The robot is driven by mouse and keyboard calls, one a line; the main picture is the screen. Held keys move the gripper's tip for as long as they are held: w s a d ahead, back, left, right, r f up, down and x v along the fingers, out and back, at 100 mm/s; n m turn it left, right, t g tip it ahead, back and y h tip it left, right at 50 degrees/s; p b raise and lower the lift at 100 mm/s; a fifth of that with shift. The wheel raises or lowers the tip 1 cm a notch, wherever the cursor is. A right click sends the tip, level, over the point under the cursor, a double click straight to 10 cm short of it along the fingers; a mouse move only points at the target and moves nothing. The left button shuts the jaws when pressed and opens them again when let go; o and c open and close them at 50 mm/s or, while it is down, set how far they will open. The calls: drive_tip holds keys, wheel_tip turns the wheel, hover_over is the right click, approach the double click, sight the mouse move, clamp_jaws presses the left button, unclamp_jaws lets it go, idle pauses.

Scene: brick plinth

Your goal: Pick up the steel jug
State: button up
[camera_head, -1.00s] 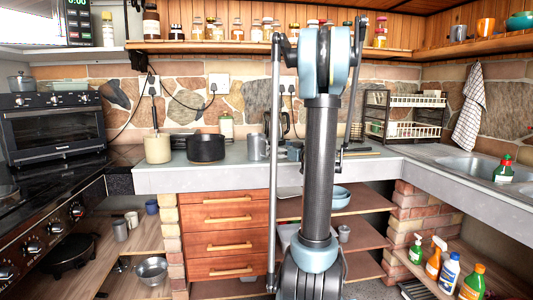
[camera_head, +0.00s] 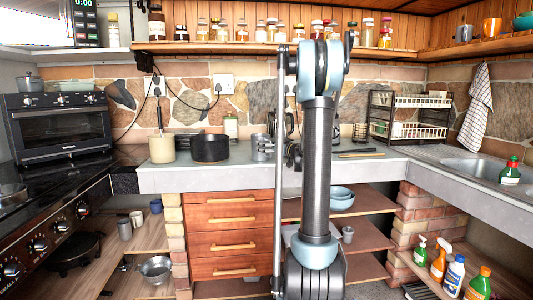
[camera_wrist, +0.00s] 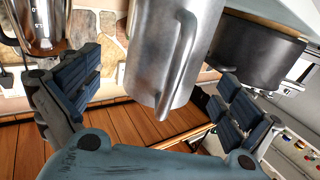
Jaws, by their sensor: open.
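The steel jug (camera_head: 260,148) stands on the grey counter, to the right of the dark pot; my arm and gripper partly cover its right side in the head view. In the wrist view the jug (camera_wrist: 155,62) fills the upper middle, its long handle facing the camera. My gripper (camera_wrist: 156,97) is open, with a dark padded finger to the left and another to the right of the jug. The jug appears between or just beyond the fingertips; I cannot tell whether they touch it. The gripper holds nothing.
The dark pot (camera_head: 210,148) stands close to the jug's left, with a cream pot (camera_head: 162,148) beyond it. A glass coffee maker shows at upper left in the wrist view (camera_wrist: 45,25). A dish rack (camera_head: 408,115) stands at the right. The counter's front middle is clear.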

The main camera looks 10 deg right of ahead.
drive_tip(key=x, duration=0.4)
drive_tip(key=shift+w+a+r, duration=0.25)
drive_tip(key=shift+a, duration=0.15)
drive_tip(key=c, duration=1.4)
